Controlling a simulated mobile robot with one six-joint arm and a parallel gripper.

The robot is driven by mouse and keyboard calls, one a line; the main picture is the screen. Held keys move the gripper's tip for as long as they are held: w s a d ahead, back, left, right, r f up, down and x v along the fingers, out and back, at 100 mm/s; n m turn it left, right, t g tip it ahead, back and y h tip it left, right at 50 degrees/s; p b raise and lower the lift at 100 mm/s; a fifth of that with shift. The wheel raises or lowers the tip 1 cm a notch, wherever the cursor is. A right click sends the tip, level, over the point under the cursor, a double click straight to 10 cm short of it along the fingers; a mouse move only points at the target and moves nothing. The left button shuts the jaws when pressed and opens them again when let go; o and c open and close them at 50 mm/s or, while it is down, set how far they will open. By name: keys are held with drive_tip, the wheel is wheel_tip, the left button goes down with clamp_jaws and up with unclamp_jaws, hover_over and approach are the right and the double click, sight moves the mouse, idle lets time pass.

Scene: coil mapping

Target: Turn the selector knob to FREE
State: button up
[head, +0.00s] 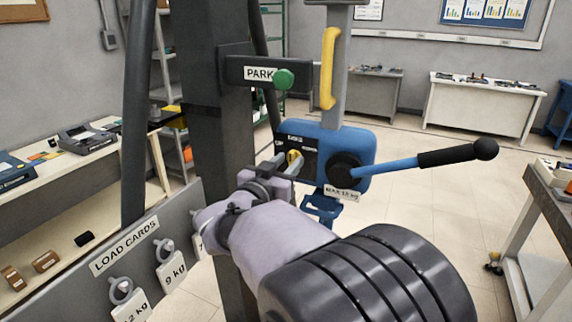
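The selector knob (294,157) is a small yellow knob on the black face of the blue hoist body (354,141). Small white labels sit around it, too small to read for certain. My gripper (287,163) reaches up to the knob from the lower left. Its two fingers are apart, with the knob at or between their tips. I cannot tell whether they touch it.
A long blue lever with a black grip (458,155) sticks out right of the hoist. A dark post (221,130) carries a PARK arm with a green knob (284,79). A yellow handle (329,68) is above. A LOAD CARDS board (130,245) stands at lower left.

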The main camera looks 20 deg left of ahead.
drive_tip(key=s+a+p, duration=0.1)
drive_tip(key=s+p, duration=0.1)
drive_tip(key=s, duration=1.5)
drive_tip(key=shift+s+a, duration=0.15)
drive_tip(key=shift+a, duration=0.05)
drive_tip(key=w+d+r+m+g+y, duration=0.25)
drive_tip(key=w+d+r+y, duration=0.25)
drive_tip(key=w+d, duration=0.5)
drive_tip(key=s+d+f+g+h, duration=0.1)
drive_tip(key=s+d+f+g, duration=0.4)
drive_tip(key=s+d, duration=0.7)
drive_tip(key=s+d+f+m+g, duration=0.1)
drive_tip(key=s+d+f+g, duration=0.3)
drive_tip(key=s+d+f, duration=0.4)
drive_tip(key=s+d, duration=0.4)
drive_tip(key=s, duration=0.1)
drive_tip(key=shift+s+g+h, duration=0.35)
drive_tip(key=shift+h, duration=0.05)
